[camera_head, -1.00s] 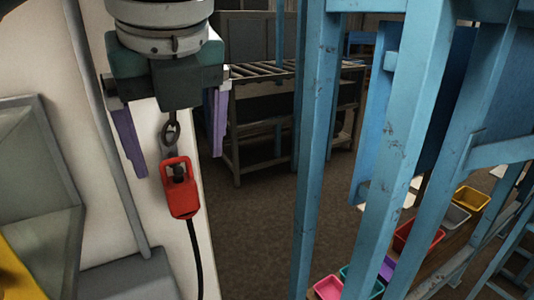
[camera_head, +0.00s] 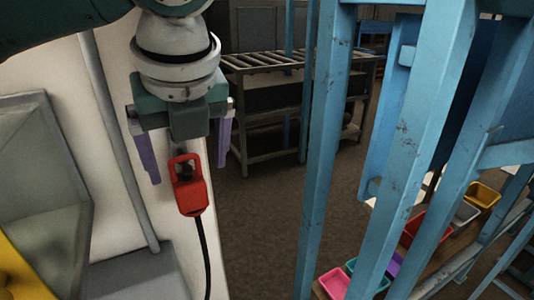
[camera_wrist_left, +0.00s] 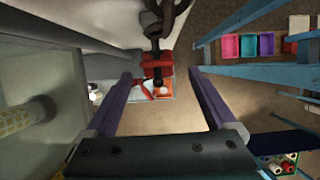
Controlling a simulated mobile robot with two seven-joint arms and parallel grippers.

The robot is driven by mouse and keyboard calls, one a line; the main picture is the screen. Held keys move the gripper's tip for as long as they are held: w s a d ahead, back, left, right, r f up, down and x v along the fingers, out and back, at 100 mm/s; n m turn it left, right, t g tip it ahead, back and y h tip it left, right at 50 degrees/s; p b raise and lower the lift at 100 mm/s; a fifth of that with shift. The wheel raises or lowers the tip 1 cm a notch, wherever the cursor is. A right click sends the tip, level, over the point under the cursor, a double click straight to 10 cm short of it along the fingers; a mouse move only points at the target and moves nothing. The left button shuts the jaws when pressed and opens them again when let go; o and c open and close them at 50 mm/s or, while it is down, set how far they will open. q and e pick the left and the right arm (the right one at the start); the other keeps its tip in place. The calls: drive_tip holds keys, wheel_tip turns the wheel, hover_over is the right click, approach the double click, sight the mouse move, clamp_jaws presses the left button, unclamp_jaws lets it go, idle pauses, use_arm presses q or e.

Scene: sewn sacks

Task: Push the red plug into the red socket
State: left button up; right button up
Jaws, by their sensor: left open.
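The red plug (camera_head: 190,195), with a loop-shaped red top and a black cable below, hangs beside the white wall in the head view. My left gripper (camera_head: 187,168) points down above it, with its purple fingers apart and on either side of the plug's top. In the left wrist view the red plug (camera_wrist_left: 157,63) shows between the open fingers of my left gripper (camera_wrist_left: 161,76), below a dark hook. I see no space closed around it. I cannot make out the red socket for certain. My right gripper is not in view.
A grey box (camera_head: 40,190) is on the white wall at left, with a grey ledge (camera_head: 140,275) below. Blue posts (camera_head: 322,150) stand at right, before several coloured bins (camera_head: 335,283). A roller table (camera_head: 265,62) stands behind. Open floor lies between.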

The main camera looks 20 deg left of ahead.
sight(187, 178)
use_arm(q)
drive_tip(key=shift+a+f, duration=0.1)
drive_tip(key=p+x, duration=0.2)
drive_tip(key=x, duration=0.1)
drive_tip(key=p+x, duration=0.1)
drive_tip(key=shift+w+a+f, duration=0.1)
drive_tip(key=shift+w+a, duration=0.05)
drive_tip(key=shift+a, duration=0.15)
drive_tip(key=shift+f, duration=0.3)
drive_tip(key=c, duration=1.3)
drive_tip(key=shift+r, duration=0.1)
drive_tip(key=shift+c, duration=0.2)
